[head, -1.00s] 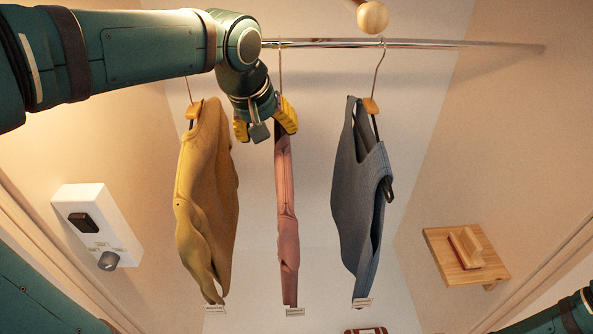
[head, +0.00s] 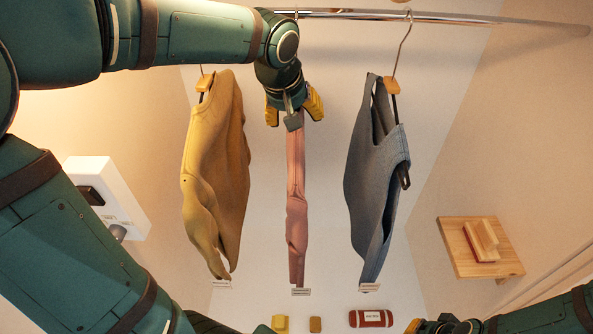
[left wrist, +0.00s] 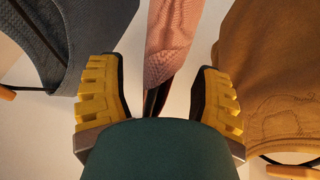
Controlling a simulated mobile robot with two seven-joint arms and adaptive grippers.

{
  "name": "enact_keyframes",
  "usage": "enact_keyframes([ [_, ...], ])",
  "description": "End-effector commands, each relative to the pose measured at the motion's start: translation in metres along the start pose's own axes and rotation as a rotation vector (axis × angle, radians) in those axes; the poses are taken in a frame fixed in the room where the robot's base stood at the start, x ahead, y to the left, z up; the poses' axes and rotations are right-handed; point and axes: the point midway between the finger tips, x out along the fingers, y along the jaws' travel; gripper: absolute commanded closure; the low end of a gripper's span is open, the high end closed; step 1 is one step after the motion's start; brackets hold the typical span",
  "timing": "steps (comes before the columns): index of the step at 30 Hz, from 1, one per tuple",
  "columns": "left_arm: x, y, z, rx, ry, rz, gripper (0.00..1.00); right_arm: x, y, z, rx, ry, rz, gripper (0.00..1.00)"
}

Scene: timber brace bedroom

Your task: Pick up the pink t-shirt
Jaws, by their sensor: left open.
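The pink t-shirt (head: 297,210) hangs edge-on in the middle of the closet, between a yellow garment (head: 215,170) and a blue-grey garment (head: 375,175). My left gripper (head: 293,108) is open at the top of the pink t-shirt and hides its hanger and upper end. In the left wrist view the pink t-shirt (left wrist: 172,45) and a dark strip below it show between the two spread yellow fingers. I cannot tell whether a finger touches the cloth. My right gripper (head: 440,325) shows only partly at the bottom edge.
A chrome rail (head: 440,17) crosses the top. The neighbouring garments hang close on both sides. A white box (head: 105,190) is on the left wall and a wooden shelf (head: 480,250) on the right. A red item (head: 370,318) and small yellow items lie below.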

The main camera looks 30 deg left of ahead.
Motion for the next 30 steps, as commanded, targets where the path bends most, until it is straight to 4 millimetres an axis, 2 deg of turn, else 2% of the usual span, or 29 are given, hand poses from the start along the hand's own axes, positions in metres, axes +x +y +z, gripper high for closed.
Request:
enact_keyframes([
  [5, -0.0001, 0.0, -0.0001, 0.0, 0.001, 0.0, 0.35, -0.0001, -0.0001, -0.0001, 0.0, 0.0, 0.0, 1.0],
  [6, -0.0002, 0.0, -0.0002, 0.0, 0.001, 0.0, 0.4, -0.0001, -0.0001, -0.0001, 0.0, 0.0, 0.0, 1.0],
  [11, -0.0003, 0.0001, -0.0001, 0.0, 0.001, 0.0, 0.96, -0.0001, -0.0001, -0.0001, 0.0, 0.0, 0.0, 1.0],
  [12, -0.0003, 0.0001, -0.0001, 0.0, 0.001, 0.0, 1.0, -0.0001, -0.0002, -0.0001, 0.0, 0.0, 0.0, 1.0],
  [30, -0.0026, -0.0002, -0.0019, -0.001, -0.002, -0.001, 1.0, -0.0035, -0.0013, -0.0006, 0.0, 0.0, -0.001, 1.0],
])
